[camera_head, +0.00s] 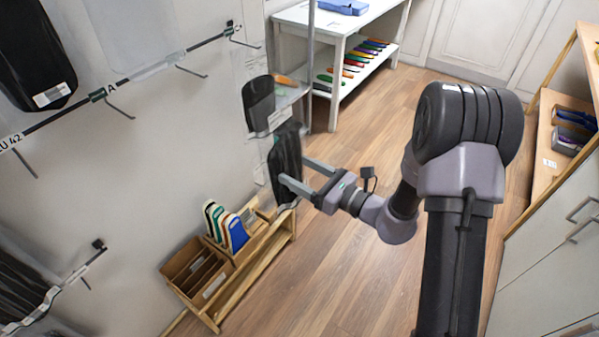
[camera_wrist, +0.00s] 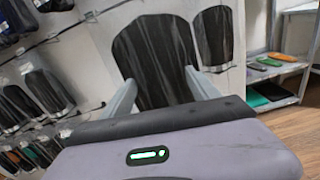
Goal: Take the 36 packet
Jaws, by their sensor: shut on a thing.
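My gripper (camera_head: 293,169) is shut on a black packet (camera_head: 286,148), which hangs upright between its two fingers near the wall. In the wrist view my gripper (camera_wrist: 160,79) has a finger at each side edge of this packet (camera_wrist: 155,45), which looks like dark insoles in clear wrapping. No number is readable on it, so I cannot tell its size. Another dark packet (camera_head: 258,98) with a white label hangs just behind and above it in the head view. It also shows right of the held one in the wrist view (camera_wrist: 213,36).
More black packets hang on wall hooks at the left (camera_head: 35,55). A wooden rack (camera_head: 255,262) with coloured insoles stands on the floor below my gripper. A white shelf table (camera_head: 345,45) stands behind, and a wooden shelf is at right. Open floor lies between.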

